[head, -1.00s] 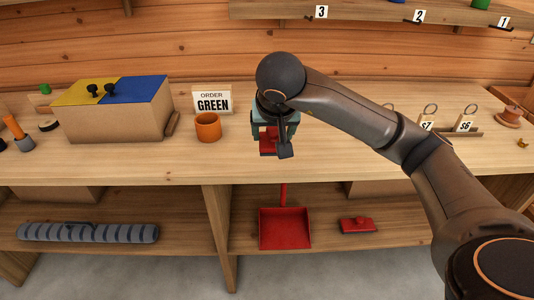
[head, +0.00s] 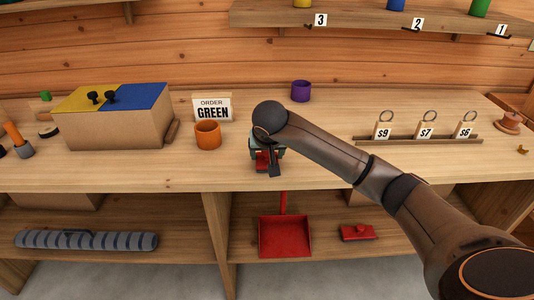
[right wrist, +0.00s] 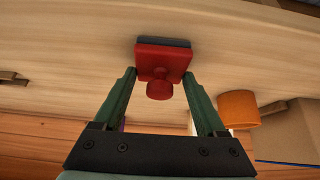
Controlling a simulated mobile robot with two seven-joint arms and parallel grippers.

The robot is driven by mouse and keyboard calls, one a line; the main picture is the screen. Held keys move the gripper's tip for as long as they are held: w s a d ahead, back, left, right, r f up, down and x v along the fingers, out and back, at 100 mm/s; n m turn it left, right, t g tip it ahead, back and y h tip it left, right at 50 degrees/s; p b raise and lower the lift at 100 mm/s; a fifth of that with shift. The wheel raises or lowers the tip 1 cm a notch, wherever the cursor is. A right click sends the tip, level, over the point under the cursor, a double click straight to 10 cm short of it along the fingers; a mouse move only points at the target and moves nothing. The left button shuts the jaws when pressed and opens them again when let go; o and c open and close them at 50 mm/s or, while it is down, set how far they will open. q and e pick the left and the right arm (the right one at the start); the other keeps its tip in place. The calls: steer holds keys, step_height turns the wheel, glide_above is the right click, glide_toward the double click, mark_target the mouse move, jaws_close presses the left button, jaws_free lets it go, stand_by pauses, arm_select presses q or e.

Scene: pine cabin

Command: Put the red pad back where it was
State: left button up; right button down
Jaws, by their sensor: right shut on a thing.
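The red pad (right wrist: 162,60), a square block with a round knob and a dark face, is between the green fingers of my right gripper (right wrist: 160,82) in the right wrist view. In the head view my right gripper (head: 267,158) is over the front part of the bench, with the red pad (head: 262,163) partly hidden under it. I cannot tell whether the pad touches the bench top. A similar red knobbed block (head: 357,233) lies on the lower shelf, right of a red dustpan (head: 285,238). My left gripper is not in view.
An orange cup (head: 208,135) and the "ORDER GREEN" sign (head: 212,108) stand left of the gripper. A purple cup (head: 301,91) is behind it. A box with yellow and blue lids (head: 115,125) stands further left, a tag rack (head: 420,139) right. The bench's front strip is largely clear.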

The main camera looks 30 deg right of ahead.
steer(key=shift+f, duration=0.15)
jaws_free()
